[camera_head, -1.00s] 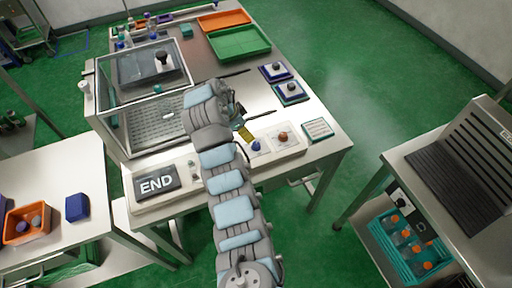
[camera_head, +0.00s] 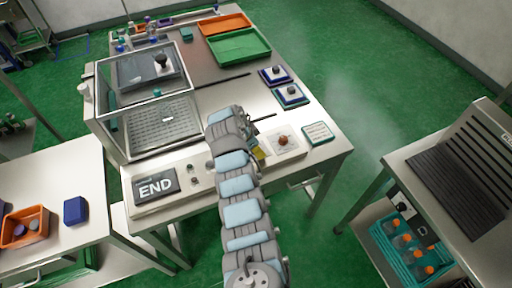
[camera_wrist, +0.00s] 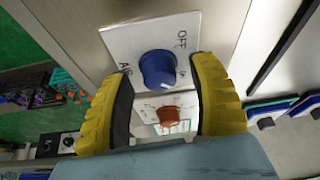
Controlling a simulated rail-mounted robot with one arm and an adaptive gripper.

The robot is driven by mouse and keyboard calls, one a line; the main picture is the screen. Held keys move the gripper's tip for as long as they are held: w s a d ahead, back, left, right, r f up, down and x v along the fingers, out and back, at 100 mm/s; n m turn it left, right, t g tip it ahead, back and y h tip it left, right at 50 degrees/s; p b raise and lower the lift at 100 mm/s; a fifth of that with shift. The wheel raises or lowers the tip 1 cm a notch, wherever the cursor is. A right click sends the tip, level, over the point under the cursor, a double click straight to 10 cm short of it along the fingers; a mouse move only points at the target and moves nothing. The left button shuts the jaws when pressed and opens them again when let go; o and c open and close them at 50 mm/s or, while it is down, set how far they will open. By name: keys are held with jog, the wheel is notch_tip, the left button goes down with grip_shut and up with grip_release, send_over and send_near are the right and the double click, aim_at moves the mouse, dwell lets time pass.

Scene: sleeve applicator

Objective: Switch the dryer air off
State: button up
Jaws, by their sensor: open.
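A blue rotary knob (camera_wrist: 158,70) sits on a white plate (camera_wrist: 122,32) lettered "OFF" and a partly covered word starting with "A". A white line on the knob points to the lower right in the wrist view. My gripper (camera_wrist: 165,95) is open, with one yellow finger on each side of the knob; I cannot tell whether they touch it. In the head view my gripper (camera_head: 258,150) is over the front panel and hides the blue knob. An orange-brown knob (camera_head: 283,141) is on the plate to its right, and shows in the wrist view (camera_wrist: 168,115).
An "END" display (camera_head: 156,186) stands to the left on the front panel, with small buttons (camera_head: 193,175) beside it. A label card (camera_head: 318,134) lies to the right. A clear-walled enclosure (camera_head: 150,90) and a green tray (camera_head: 240,46) are farther back.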

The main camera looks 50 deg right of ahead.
jog(key=shift+c, duration=0.3)
grip_shut()
jog(key=n+p, duration=0.1)
jog(key=n, duration=0.1)
jog(key=n+t+p, duration=0.1)
jog(key=n+p, duration=0.1)
jog(key=shift+s+r+t+h, duration=0.1)
jog(key=shift+t+h, duration=0.2)
jog(key=n+t+p, duration=0.1)
jog(key=n, duration=0.2)
jog(key=n+t+p, duration=0.1)
jog(key=n+p, duration=0.1)
jog(key=shift+n+p, duration=0.3)
jog(key=shift+n, duration=0.1)
jog(key=n, duration=0.1)
jog(key=n+t+y, duration=0.1)
jog(key=n, duration=0.2)
jog(key=shift+f+y, duration=0.25)
jog(key=shift+y, duration=0.15)
jog(key=shift+n+t+y+b, duration=0.5)
jog(key=shift+n+b, duration=0.65)
jog(key=shift+n, duration=0.85)
